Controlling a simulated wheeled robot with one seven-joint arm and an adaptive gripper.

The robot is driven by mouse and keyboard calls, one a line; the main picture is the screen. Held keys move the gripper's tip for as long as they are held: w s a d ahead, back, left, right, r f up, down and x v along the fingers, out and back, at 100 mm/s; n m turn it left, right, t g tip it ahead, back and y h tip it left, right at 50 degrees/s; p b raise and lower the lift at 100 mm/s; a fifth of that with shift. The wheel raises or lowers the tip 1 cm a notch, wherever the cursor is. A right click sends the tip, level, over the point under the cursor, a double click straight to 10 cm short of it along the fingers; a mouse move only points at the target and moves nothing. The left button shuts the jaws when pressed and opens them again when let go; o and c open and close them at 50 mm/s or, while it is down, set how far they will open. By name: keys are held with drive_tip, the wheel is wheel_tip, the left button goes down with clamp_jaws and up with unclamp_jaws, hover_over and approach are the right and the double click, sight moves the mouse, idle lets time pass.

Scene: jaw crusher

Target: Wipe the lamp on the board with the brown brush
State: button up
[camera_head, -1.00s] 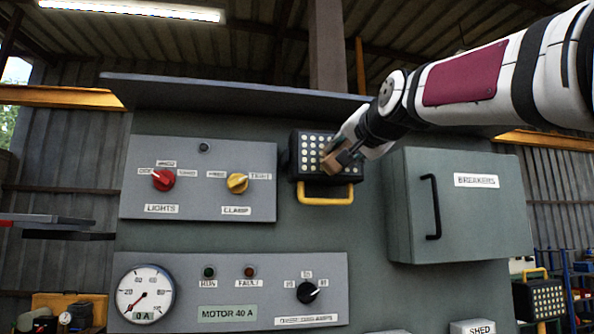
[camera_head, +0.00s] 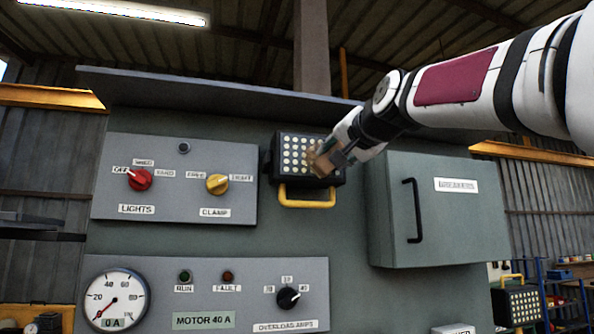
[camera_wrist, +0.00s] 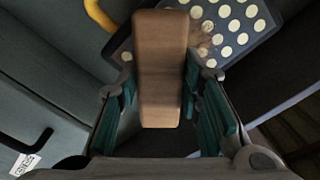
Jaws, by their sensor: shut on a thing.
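The lamp (camera_head: 292,153) is a black block with rows of pale round lights and a yellow handle (camera_head: 305,204) along its bottom. It is on the board (camera_head: 330,228), between the switch plate and the breakers box. My gripper (camera_head: 334,156) is shut on the brown brush (camera_head: 318,160), which lies over the right part of the lamp face. In the wrist view the brush (camera_wrist: 160,75) is between the teal finger pads, and the lamp (camera_wrist: 232,30) is behind it. A brownish smudge shows on the lamp face beside the brush. I cannot tell whether the brush touches the lamp.
The breakers box (camera_head: 455,225) with a black handle stands out to the right of the lamp. A hood (camera_head: 200,88) juts above the board. The switch plate (camera_head: 150,205) with red and yellow knobs is at left. A second lamp (camera_head: 520,306) is low at right.

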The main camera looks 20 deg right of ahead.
drive_tip(key=shift+a+p, duration=0.75)
drive_tip(key=shift+a, duration=0.3)
drive_tip(key=shift+a+r+p, duration=0.1)
drive_tip(key=shift+a+p, duration=0.9)
drive_tip(key=shift+w+a+p, duration=0.1)
drive_tip(key=shift+a+p, duration=0.85)
drive_tip(key=shift+p, duration=0.05)
drive_tip(key=shift+r+p, duration=0.3)
drive_tip(key=shift+r, duration=0.1)
drive_tip(key=shift+c, duration=0.5)
drive_tip(key=shift+d+b, duration=0.6)
drive_tip(key=shift+d, duration=0.35)
drive_tip(key=shift+d+b, duration=0.85)
drive_tip(key=shift+b, duration=0.05)
drive_tip(key=shift+d, duration=0.2)
